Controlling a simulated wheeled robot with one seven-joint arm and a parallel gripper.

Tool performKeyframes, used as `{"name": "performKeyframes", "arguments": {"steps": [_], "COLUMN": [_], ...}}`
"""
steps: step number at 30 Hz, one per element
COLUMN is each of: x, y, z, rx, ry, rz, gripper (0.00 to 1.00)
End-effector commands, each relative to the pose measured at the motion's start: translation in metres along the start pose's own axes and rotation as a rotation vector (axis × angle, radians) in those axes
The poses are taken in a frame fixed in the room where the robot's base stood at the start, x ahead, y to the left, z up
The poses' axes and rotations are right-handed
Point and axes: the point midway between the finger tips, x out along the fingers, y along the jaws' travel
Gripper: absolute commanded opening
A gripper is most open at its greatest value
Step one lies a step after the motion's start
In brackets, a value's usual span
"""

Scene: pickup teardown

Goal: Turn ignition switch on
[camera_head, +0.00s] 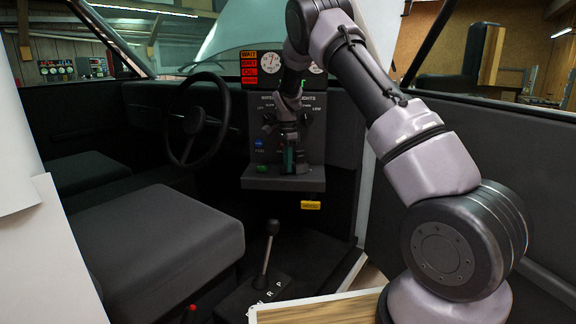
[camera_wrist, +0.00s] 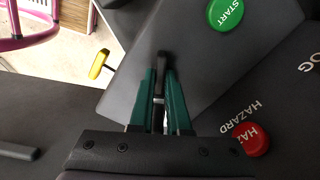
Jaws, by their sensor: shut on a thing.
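The ignition switch shows in the wrist view as a small dark lever (camera_wrist: 162,60) on the grey panel, its tip just beyond my fingertips. My gripper (camera_wrist: 160,75) has its green fingers closed on both sides of this dark piece. In the head view my gripper (camera_head: 289,166) reaches down to the lower dashboard panel, and the switch is hidden behind it. No on or off marking of the switch is readable.
A green START button (camera_wrist: 225,13) is close beside the fingers, and a red HAZARD button (camera_wrist: 251,139) is at the right. A yellow handle (camera_head: 311,205) hangs below the panel. The steering wheel (camera_head: 196,120) and gear lever (camera_head: 267,248) stand nearby.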

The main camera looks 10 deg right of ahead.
Motion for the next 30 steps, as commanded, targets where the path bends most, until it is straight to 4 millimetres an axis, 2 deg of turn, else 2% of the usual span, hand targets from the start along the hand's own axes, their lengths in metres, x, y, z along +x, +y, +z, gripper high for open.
{"name": "performKeyframes", "arguments": {"steps": [17,18,19,20,30], "x": [-0.0015,-0.0016,-0.0015,-0.0014,-0.0031], "y": [-0.0021,-0.0021,-0.0021,-0.0019,-0.0013], "z": [-0.0002,-0.0001,-0.0001,-0.0001,-0.0001], "rx": [0.015,0.015,0.015,0.015,0.015], "ry": [0.000,0.000,0.000,0.000,0.000], "rz": [-0.005,-0.005,-0.004,-0.004,-0.002], "gripper": [0.00,0.30,0.42,0.45,0.45]}}
